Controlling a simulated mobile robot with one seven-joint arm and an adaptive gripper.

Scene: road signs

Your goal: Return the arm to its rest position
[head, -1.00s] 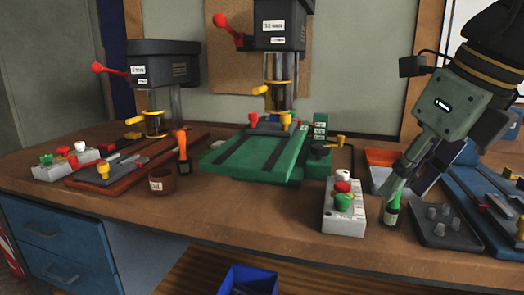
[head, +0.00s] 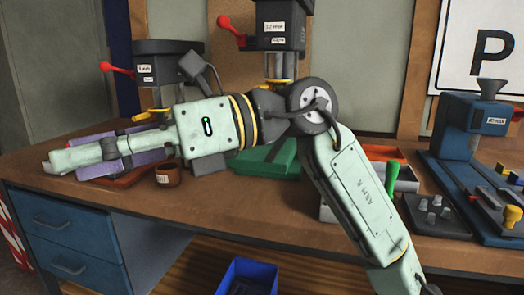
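My gripper (head: 58,161) is at the left end of my arm and points left, over the left part of the bench. It is seen from the side, so I cannot tell whether its fingers are apart. I see nothing held at its tip. My arm rises from the bottom right, bends at the dark elbow joint, and reaches left across the bench. A green handle (head: 393,172) stands upright on the right, well apart from my gripper.
My arm covers most of the green vise (head: 276,160). A brown cup (head: 167,175) is just below my arm. A dark tray with pegs (head: 433,216) and a blue machine (head: 468,125) stand at the right. A blue bin (head: 247,278) sits below the bench.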

